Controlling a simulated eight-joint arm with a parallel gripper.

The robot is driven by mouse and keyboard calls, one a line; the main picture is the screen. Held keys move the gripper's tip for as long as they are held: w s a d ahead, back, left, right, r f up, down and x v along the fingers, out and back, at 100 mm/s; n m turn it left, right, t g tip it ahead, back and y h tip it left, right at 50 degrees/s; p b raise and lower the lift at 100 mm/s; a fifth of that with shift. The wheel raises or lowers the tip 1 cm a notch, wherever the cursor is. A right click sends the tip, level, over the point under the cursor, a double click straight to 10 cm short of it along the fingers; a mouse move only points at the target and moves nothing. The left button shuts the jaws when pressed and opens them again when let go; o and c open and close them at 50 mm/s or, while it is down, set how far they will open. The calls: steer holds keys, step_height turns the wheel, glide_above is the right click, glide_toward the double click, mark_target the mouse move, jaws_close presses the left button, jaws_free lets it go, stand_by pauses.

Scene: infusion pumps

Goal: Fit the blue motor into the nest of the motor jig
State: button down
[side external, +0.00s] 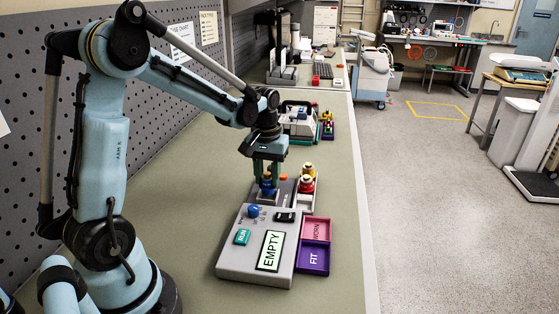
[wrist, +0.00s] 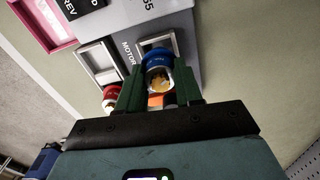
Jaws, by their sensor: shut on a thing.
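The blue motor (side external: 267,186) is between the green fingers of my gripper (side external: 268,172), which is shut on it. It appears upright at the back end of the grey jig (side external: 228,262). In the wrist view, the blue motor (wrist: 157,56) is between the fingertips (wrist: 158,82), its blue end overlapping a square metal frame (wrist: 146,44) on the grey top. A second square frame (wrist: 97,58) beside it looks empty, near the printed word MOTOR. The motor's lower end is hidden, so I cannot tell whether it is in the frame or above it.
The jig's front has a display reading EMPTY (side external: 271,250) and a blue knob (side external: 253,211). Pink (side external: 316,229) and purple (side external: 313,259) trays adjoin its right side.

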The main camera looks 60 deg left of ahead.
steer(key=shift+f, duration=1.05)
stand_by(0.4)
steer(key=c, duration=1.1)
jaws_free()
steer(key=shift+r, duration=1.1)
steer(key=o, duration=0.6)
